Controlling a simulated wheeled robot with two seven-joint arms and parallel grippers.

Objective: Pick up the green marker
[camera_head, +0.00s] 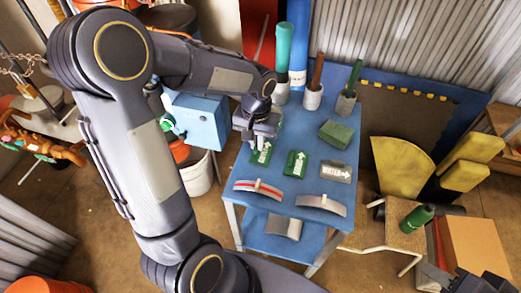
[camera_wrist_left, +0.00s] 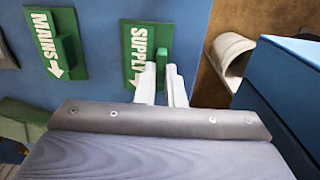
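Two green plates with white lettering and arrows lie on the blue table (camera_head: 318,226). The left one (camera_head: 261,153) reads SUPPLY in the left wrist view (camera_wrist_left: 133,68) and has a raised green block. The other (camera_head: 296,163) reads MAINS in the wrist view (camera_wrist_left: 42,40). I cannot tell which plate is the green marker. My left gripper (camera_head: 258,142) is over the SUPPLY plate, its two pale fingers (camera_wrist_left: 162,72) slightly apart at the block's near end. Contact is unclear. My right gripper (camera_head: 435,277) is partly seen at the lower right; its fingers are unclear.
A grey WATER plate (camera_head: 336,172), a green block (camera_head: 336,134) and curved pieces (camera_head: 320,204) share the table. Cups with upright tools (camera_head: 313,97) stand at its back. A blue box (camera_head: 197,120) is left of the gripper. A white bucket (camera_head: 197,175) stands on the floor.

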